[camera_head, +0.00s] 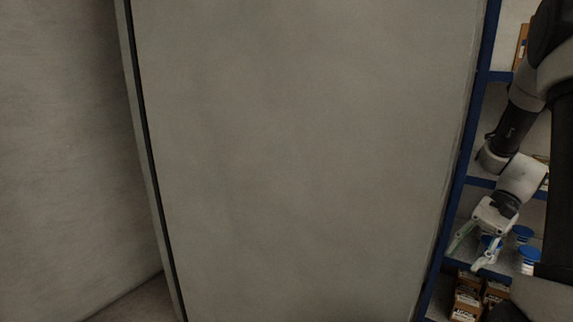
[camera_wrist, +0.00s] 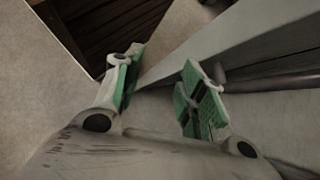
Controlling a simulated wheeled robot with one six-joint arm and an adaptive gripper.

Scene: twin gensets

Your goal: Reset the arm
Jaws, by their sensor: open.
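My arm reaches down along the right edge in the head view. My gripper (camera_head: 468,254) is at its end, low on the right, pointing down and to the left. In the wrist view my gripper (camera_wrist: 160,82) shows two fingers with green pads, spread apart. Nothing is between the fingers. Part of the arm is cut off by the right edge of the head view.
A large grey panel (camera_head: 300,150) fills the middle of the head view. A blue-framed shelf (camera_head: 478,115) with blue-lidded tubs (camera_head: 530,255) and cardboard boxes (camera_head: 466,298) stands behind my arm. A dark slatted object (camera_wrist: 105,25) shows in the wrist view.

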